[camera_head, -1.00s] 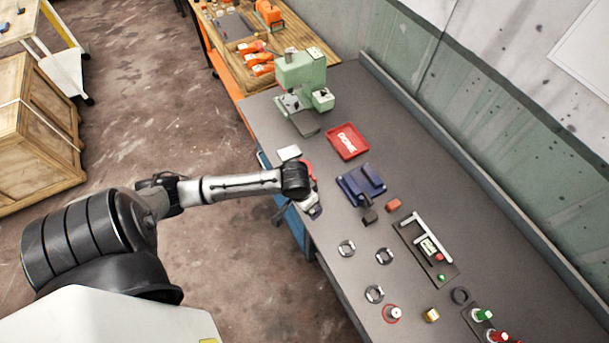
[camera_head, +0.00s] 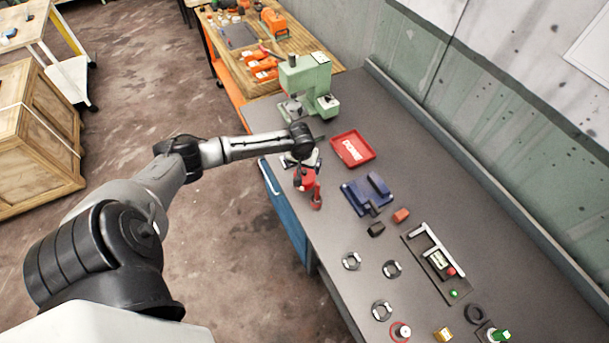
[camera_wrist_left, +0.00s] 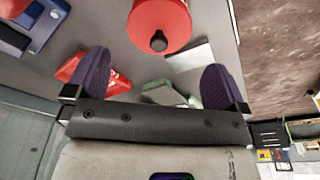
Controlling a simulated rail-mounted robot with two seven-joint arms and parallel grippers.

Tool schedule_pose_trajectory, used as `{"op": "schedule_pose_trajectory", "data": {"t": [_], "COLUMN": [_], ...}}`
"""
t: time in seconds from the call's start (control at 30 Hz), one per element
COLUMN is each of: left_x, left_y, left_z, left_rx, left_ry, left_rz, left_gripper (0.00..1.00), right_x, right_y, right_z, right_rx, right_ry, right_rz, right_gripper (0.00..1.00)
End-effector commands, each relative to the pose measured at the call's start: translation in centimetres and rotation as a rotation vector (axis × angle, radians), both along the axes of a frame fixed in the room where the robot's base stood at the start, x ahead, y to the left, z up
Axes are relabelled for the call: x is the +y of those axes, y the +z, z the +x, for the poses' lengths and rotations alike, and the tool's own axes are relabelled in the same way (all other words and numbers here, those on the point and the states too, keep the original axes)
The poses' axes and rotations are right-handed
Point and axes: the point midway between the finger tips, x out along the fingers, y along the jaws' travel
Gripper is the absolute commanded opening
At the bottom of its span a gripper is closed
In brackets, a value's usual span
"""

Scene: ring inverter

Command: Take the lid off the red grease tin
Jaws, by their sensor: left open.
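The red grease tin (camera_head: 304,181) stands near the table's left edge in the head view, partly covered by my left gripper. In the left wrist view a red round body with a black knob (camera_wrist_left: 160,42) shows at the top, cut off by the frame; I take it for the tin with its lid on. My left gripper (camera_head: 302,160) is at the tin's far side in the head view. In the left wrist view its purple-padded fingers (camera_wrist_left: 155,82) are wide apart with nothing between them touching. The knob lies beyond the fingertips, roughly between them sideways. My right gripper is out of view.
A red tray (camera_head: 352,149) and a green press (camera_head: 308,80) stand beyond the gripper. A blue vise (camera_head: 366,194) is to the right. A small red item (camera_head: 316,199) is close to the tin. Several rings and a panel (camera_head: 435,262) lie nearer.

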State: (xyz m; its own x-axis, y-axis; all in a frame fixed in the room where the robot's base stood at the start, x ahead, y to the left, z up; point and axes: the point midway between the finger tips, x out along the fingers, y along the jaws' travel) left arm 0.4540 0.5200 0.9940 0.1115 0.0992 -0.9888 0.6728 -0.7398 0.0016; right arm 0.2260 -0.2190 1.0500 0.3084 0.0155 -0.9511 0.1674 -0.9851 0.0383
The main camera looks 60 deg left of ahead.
Motion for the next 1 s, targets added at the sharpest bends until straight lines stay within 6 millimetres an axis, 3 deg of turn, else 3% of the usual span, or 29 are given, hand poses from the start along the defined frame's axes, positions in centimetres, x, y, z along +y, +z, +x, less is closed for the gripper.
{"op": "schedule_pose_trajectory", "data": {"t": [0.23,0.6,0.93,1.0], "left_x": [0.1,0.7,0.7,0.7], "left_y": [-1.3,-5.3,-5.7,-5.7], "left_z": [0.2,0.9,0.9,0.9], "left_rx": [0.002,0.002,0.000,0.000], "left_ry": [-0.002,-0.002,-0.003,-0.003], "left_rz": [0.000,0.002,0.002,0.002], "left_gripper": [1.00,1.00,1.00,0.93], "right_x": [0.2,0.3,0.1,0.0], "right_y": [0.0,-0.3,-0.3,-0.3], "right_z": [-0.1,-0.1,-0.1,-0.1], "right_rx": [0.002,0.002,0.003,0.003], "right_ry": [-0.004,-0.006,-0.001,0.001], "right_rz": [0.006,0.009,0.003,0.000], "right_gripper": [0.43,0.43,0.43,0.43]}}
